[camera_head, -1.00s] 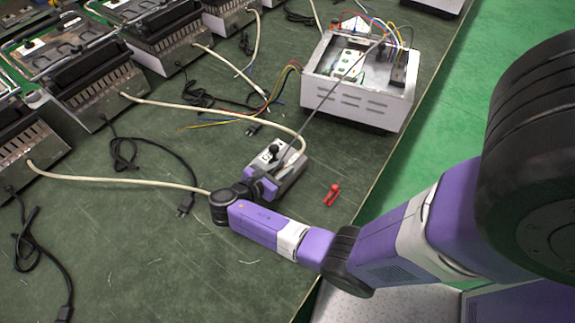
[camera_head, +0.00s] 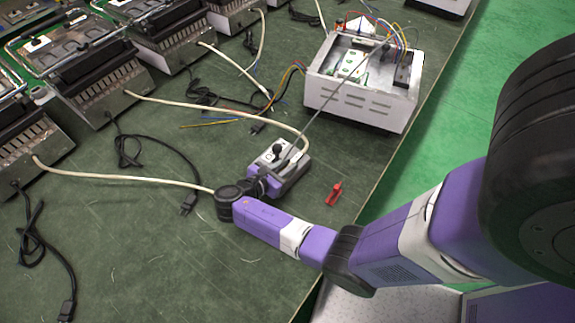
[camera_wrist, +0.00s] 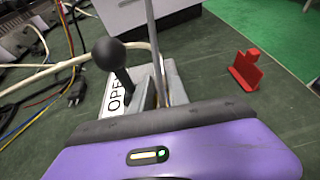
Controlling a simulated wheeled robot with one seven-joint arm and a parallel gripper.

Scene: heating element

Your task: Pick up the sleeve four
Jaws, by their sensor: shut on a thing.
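A long thin grey rod (camera_head: 340,100), which I take to be the sleeve, slants from my gripper (camera_head: 270,182) up to the open white box at the upper right. In the wrist view the rod (camera_wrist: 154,50) runs down behind the purple body of my gripper (camera_wrist: 170,118). The fingertips are hidden there. My gripper appears shut on the lower end of the rod, low over a small grey switch block (camera_head: 292,172). I cannot tell whether the rod's far end touches the box.
The black ball knob (camera_wrist: 109,54) of the switch block stands close beside the rod. A red part (camera_head: 335,193) lies on the green table to the right. The white box (camera_head: 362,104) has loose wires. Cables and metal units (camera_head: 92,82) fill the left.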

